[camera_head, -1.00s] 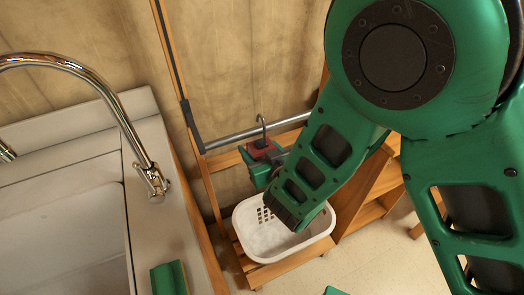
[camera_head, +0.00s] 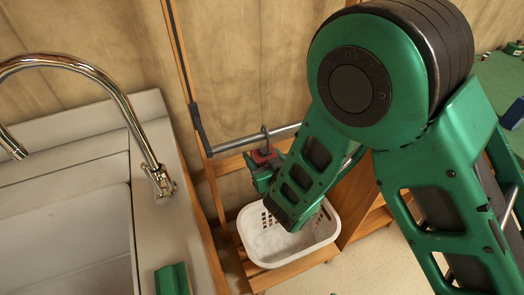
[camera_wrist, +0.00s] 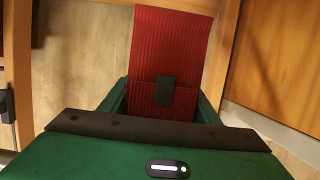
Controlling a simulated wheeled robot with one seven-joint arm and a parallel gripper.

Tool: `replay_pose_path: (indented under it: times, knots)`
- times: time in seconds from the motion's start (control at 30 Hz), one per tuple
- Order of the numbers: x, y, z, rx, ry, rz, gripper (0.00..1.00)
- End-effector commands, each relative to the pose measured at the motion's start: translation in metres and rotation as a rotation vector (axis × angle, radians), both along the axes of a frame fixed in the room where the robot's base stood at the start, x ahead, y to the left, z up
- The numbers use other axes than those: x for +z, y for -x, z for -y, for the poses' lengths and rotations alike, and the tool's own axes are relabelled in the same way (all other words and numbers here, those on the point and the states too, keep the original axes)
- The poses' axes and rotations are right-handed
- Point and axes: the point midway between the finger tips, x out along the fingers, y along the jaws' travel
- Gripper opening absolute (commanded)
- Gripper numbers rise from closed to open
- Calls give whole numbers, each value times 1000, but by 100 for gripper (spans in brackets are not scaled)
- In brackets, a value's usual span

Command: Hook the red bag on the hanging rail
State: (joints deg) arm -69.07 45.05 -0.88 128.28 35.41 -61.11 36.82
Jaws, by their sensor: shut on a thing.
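The red bag (camera_head: 264,157) is held in my gripper (camera_head: 262,176), partly hidden by my wrist in the head view. A grey hook (camera_head: 265,132) rises from the bag's top. The hanging rail (camera_head: 238,142) is a grey bar on a wooden frame, and the hook's curved top overlaps it in the picture. I cannot tell whether the hook is over the rail, touching it or in front of it. In the wrist view the ribbed red bag (camera_wrist: 175,45) extends ahead from between my green jaws, with a dark block (camera_wrist: 165,91) on its near part.
A white basket (camera_head: 330,236) stands on the wooden slats below my gripper. A sink counter with a chrome faucet (camera_head: 130,115) is at the left, with a green thing (camera_head: 172,280) near its edge. A wooden cabinet (camera_head: 360,200) stands at the right, partly behind my arm.

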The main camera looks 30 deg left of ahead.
Motion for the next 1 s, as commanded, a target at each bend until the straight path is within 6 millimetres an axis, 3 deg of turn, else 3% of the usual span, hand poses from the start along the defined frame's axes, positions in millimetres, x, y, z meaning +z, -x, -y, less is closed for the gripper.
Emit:
replay_pose_path:
  times: [0.4, 0.43, 0.5, 0.83, 1.0]
  knots:
    - [-2, 0, 0, 0, -1, 0, 24]
    - [-2, 0, 0, 0, -1, 0, 61]
    - [-2, 0, 0, 0, -1, 0, 78]
    - [-3, 1, 1, -1, 0, -1, 78]
    - [1, 8, 11, -1, 2, -1, 78]
